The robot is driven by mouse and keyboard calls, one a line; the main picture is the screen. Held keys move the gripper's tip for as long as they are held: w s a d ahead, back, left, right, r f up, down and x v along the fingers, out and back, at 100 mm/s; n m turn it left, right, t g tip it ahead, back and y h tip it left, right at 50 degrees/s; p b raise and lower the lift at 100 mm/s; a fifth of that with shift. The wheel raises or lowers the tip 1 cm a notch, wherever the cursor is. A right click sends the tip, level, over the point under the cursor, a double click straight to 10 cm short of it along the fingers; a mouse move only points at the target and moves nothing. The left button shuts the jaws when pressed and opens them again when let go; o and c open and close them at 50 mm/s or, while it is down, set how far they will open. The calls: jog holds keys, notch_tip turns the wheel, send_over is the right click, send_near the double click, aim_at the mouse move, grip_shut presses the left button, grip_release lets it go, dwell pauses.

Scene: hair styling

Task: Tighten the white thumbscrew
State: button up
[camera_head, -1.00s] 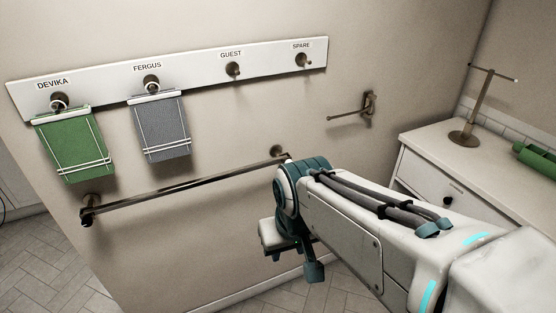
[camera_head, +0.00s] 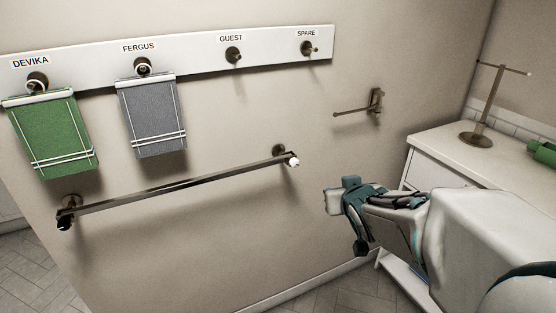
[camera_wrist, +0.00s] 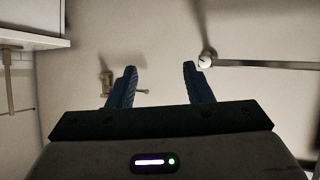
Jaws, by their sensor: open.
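The white thumbscrew (camera_head: 293,161) is a small pale knob at the right end of the dark metal towel bar (camera_head: 180,187) on the wall. In the wrist view, the thumbscrew (camera_wrist: 205,62) shows just right of my right fingertip, at the end of the bar (camera_wrist: 265,64). My gripper (camera_wrist: 160,68) is open and empty, its two blue fingers pointing to the wall. In the head view, my arm's end is below and right of the thumbscrew, apart from it; the fingers are hard to make out there.
A hook board (camera_head: 190,48) above holds a green towel (camera_head: 50,135) and a grey towel (camera_head: 152,115). A small wall holder (camera_head: 372,105) is right of the bar. A white cabinet (camera_head: 430,150) with a metal stand (camera_head: 485,105) is at right. The wall below the bar is clear.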

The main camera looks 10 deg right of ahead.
aim_at(296, 164)
jog(key=w+a+f+n+t+y+b, duration=0.1)
jog(key=w+a+y+b, duration=0.1)
jog(key=w, duration=0.3)
jog(key=w+a+f+n+t+y+b, duration=0.1)
jog(key=w+a+t+y+b, duration=0.1)
jog(key=w, duration=0.4)
jog(key=w+a+f+n+t+y+b, duration=0.1)
jog(key=w+a+t+y+b, duration=0.1)
jog(key=w+a+y+b, duration=0.1)
jog(key=shift+w+f+n+b, duration=0.2)
jog(key=shift+w+b, duration=0.15)
jog(key=shift+w, duration=0.35)
jog(key=shift+w+f+n+b, duration=0.15)
jog(key=shift+w+b, duration=0.15)
jog(key=shift+w, duration=0.35)
jog(key=c, duration=1)
